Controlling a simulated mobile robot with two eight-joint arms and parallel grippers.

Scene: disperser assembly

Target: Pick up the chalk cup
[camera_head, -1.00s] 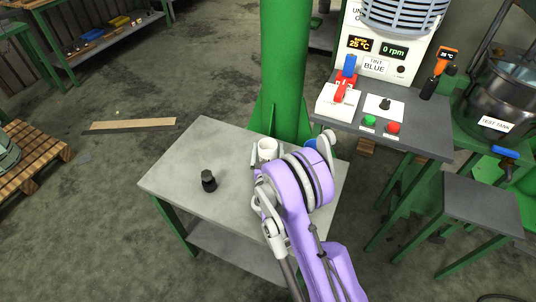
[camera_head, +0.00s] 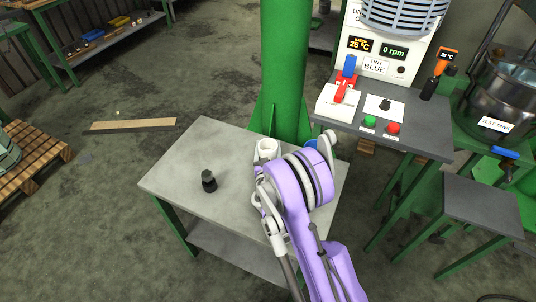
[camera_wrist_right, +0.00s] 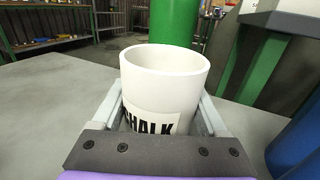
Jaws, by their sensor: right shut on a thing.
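The white chalk cup (camera_head: 267,148) is upright at the far side of the small grey table (camera_head: 228,145). In the right wrist view the cup (camera_wrist_right: 164,85) fills the middle, its "CHALK" label partly hidden behind the gripper body. My right gripper (camera_wrist_right: 164,110) has one finger on each side of the cup and is shut on it. In the head view my purple right arm hides most of the gripper and the cup's lower part. I cannot tell whether the cup's base touches the table. My left gripper is not in view.
A black bottle-like object (camera_head: 208,181) stands on the table left of the cup. A blue object (camera_wrist_right: 298,145) is close on the cup's right. A green column (camera_head: 286,70) rises behind. The table's left part is mostly clear.

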